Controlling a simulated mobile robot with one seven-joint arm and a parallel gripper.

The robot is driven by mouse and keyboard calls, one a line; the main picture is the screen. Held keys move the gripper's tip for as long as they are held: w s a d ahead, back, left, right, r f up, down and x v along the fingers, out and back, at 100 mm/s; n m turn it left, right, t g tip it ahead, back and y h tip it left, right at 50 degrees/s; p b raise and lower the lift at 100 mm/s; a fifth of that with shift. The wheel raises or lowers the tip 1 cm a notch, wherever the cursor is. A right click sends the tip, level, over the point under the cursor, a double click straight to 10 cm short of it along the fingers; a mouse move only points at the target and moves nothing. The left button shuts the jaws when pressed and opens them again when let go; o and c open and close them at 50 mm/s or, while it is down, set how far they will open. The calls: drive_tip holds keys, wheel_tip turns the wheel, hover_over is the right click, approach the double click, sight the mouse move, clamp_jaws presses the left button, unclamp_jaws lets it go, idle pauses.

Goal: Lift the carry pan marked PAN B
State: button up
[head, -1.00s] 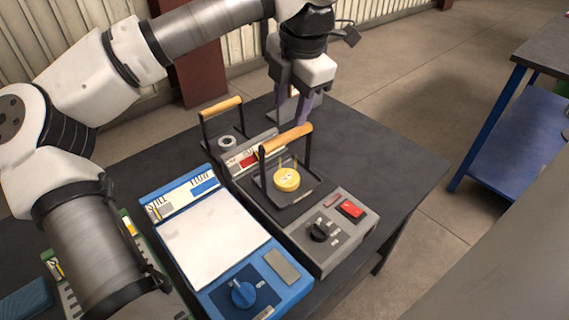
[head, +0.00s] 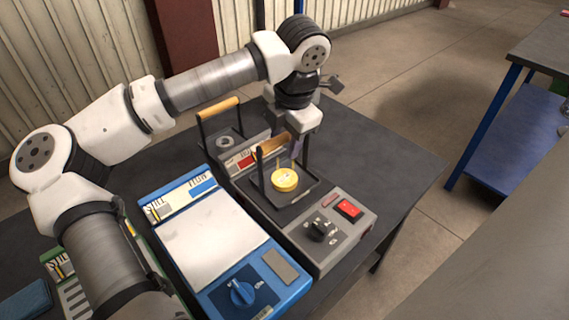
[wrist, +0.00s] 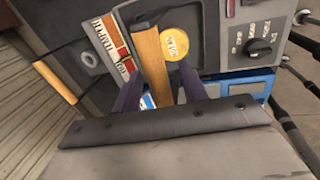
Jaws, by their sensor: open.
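A black carry pan with a wooden bar handle (head: 273,142) sits on a grey unit. It holds a round yellow disc (head: 285,180). A second pan with a wooden handle (head: 219,107) stands behind it to the left and holds a grey ring (head: 226,142). I cannot read PAN B on either pan. My gripper (wrist: 163,84) is open and points down at the nearer handle. In the wrist view its purple fingers are on either side of that wooden handle (wrist: 152,62), with no grip visible. In the head view the fingertips are partly hidden behind the handle.
The grey unit (head: 335,258) has a black knob and a red button. A blue unit with a pale flat top (head: 215,240) stands to its left. The dark table (head: 395,170) is clear on the right. A blue-legged bench (head: 510,140) stands farther right.

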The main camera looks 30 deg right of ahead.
clamp_jaws()
drive_tip(key=shift+r, duration=0.15)
